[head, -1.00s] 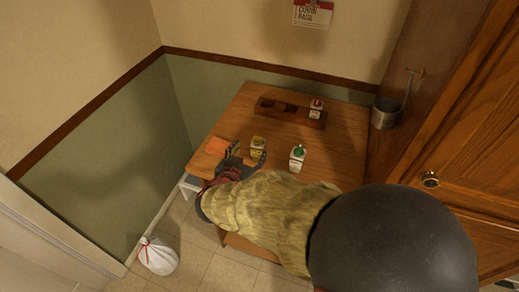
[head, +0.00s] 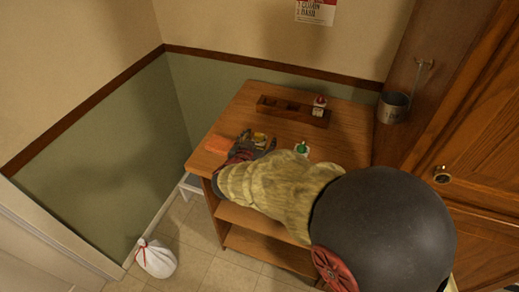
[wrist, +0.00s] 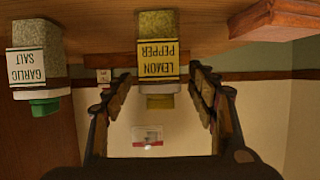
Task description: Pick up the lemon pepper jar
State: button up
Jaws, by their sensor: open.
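The lemon pepper jar (wrist: 158,48) has a yellow label and cap and speckled contents. It appears upside down in the wrist view, with its label facing my gripper. In the head view the jar (head: 260,137) stands on the wooden table, partly hidden by my gripper (head: 258,143). In the wrist view my gripper (wrist: 160,76) is open, with one finger on each side of the jar's lower-pictured part. Whether either finger touches it I cannot tell.
The green-capped garlic salt jar (wrist: 38,62) stands beside the lemon pepper; it also shows in the head view (head: 301,148). A wooden rack (head: 283,109) holds a red-capped jar (head: 319,105) at the back. An orange flat block (head: 217,144) lies at the left edge.

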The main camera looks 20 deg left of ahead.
jog(key=shift+c, duration=1.1)
jog(key=c, duration=1.1)
jog(key=shift+c, duration=0.2)
